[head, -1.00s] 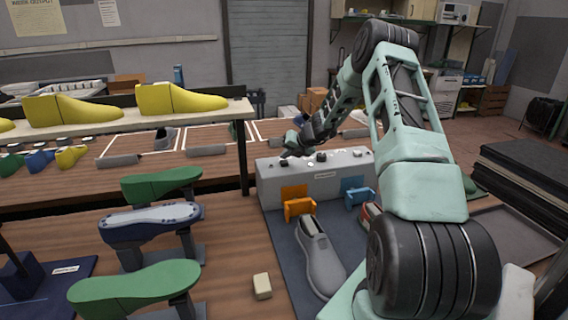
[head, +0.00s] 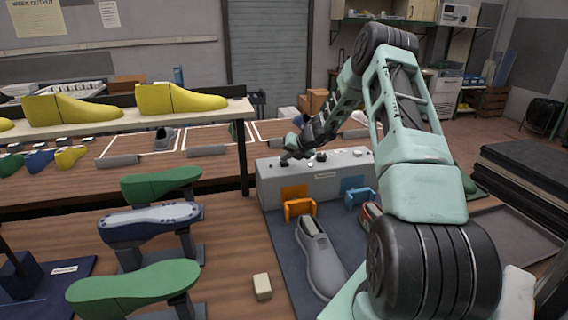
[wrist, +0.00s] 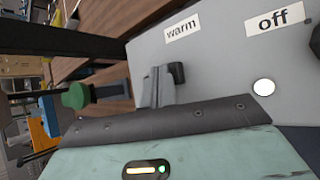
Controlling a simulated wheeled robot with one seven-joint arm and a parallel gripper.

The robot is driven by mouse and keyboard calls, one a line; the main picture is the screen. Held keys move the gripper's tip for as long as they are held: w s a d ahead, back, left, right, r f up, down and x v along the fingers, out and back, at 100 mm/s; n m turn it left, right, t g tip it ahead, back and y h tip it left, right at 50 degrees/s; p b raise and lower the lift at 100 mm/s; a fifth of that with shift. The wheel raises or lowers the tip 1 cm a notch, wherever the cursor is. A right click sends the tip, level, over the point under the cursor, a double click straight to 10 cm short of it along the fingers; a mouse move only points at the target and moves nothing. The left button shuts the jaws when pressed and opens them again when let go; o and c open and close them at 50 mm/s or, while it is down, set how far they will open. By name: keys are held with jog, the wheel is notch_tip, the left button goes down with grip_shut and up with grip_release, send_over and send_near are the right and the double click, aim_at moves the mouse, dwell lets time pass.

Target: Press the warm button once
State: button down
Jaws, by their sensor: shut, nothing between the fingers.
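The grey control box (head: 335,173) stands on the bench in the head view, with several small buttons on its top. In the wrist view its panel (wrist: 225,60) shows a "warm" label (wrist: 181,29) and an "off" label (wrist: 275,18). A dark button (wrist: 177,73) lies below the warm label, right beside my fingertips. A white round button (wrist: 263,87) lies below the off label. My gripper (wrist: 160,85) is shut and empty, its tips at the dark button; whether they touch it I cannot tell. In the head view my gripper (head: 288,155) is over the box's left end.
An orange clamp (head: 299,208) and a blue clamp (head: 360,198) stand before the box. A grey shoe (head: 320,258) lies on the dark mat. Green and blue lasts stand at the left, and yellow lasts (head: 182,98) on a shelf behind them.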

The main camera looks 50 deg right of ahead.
aim_at(286, 163)
jog(key=shift+f, duration=0.3)
jog(key=shift+r, duration=0.15)
dwell(0.3)
jog(key=shift+r+p, duration=0.8)
notch_tip(286, 163, up, 5)
jog(key=p, duration=0.5)
jog(key=shift+r, duration=0.1)
dwell(0.6)
